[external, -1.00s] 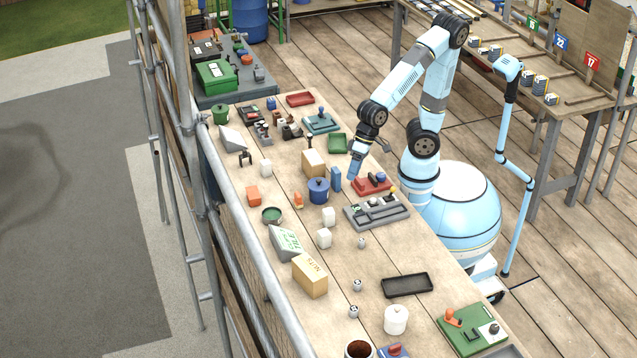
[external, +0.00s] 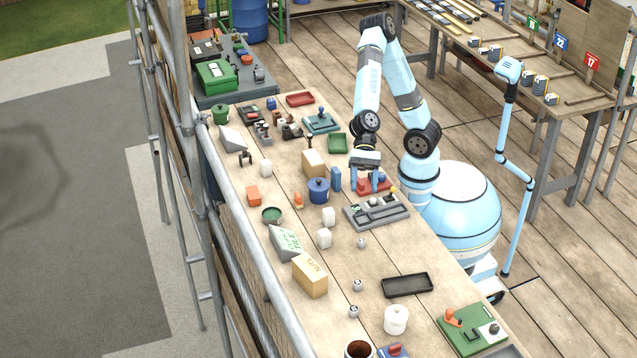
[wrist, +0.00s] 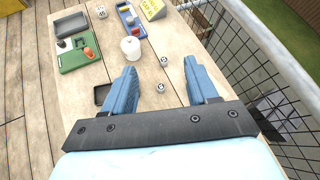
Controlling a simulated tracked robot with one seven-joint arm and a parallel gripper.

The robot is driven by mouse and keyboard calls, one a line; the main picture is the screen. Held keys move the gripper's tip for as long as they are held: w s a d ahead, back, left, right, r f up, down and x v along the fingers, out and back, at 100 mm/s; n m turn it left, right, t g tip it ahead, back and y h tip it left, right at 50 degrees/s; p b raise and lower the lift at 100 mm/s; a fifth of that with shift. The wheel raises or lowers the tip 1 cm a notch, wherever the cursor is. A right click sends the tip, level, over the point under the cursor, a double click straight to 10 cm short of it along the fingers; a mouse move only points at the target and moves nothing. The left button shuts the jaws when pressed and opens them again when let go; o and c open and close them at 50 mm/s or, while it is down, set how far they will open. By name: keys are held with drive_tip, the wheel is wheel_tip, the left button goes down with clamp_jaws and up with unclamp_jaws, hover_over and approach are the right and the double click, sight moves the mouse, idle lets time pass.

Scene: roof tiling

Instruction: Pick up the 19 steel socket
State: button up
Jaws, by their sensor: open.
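Three small steel sockets stand apart on the workbench in the external view: one (external: 361,243) in front of the grey tray, one (external: 357,286) left of the black tray, and one (external: 353,311) nearer the camera. Two sockets show in the wrist view, one (wrist: 160,88) between my fingers in the picture and one (wrist: 163,61) beyond. Their size marks are too small to read, so I cannot tell which is the 19. My gripper (external: 367,184) is open, empty and pointing down near the red block holder, back from the sockets. It also shows in the wrist view (wrist: 163,88).
The black tray (external: 407,285) and white lidded pot (external: 396,320) stand right of the sockets. The grey compartment tray (external: 377,212), blue pot (external: 318,190), white blocks (external: 324,238) and nuts box (external: 310,275) stand around. Bench between black tray and nuts box is mostly clear.

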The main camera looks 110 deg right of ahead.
wheel_tip(320, 180, up, 4)
drive_tip(key=r+m+y, duration=0.1)
drive_tip(key=m, duration=0.1)
approach(358, 283)
drive_tip(key=shift+t, duration=0.3)
drive_tip(key=x, duration=0.5)
drive_tip(key=shift+s+a+f, duration=0.2)
drive_tip(key=shift+f, duration=0.2)
drive_tip(key=shift+y, duration=0.3)
drive_tip(key=shift+f+x, duration=0.1)
drive_tip(key=shift+x, duration=1.15)
drive_tip(key=shift+f+x, duration=0.15)
drive_tip(key=shift+x, duration=1.1)
drive_tip(key=shift+w+d, duration=0.1)
drive_tip(key=c, duration=1.1)
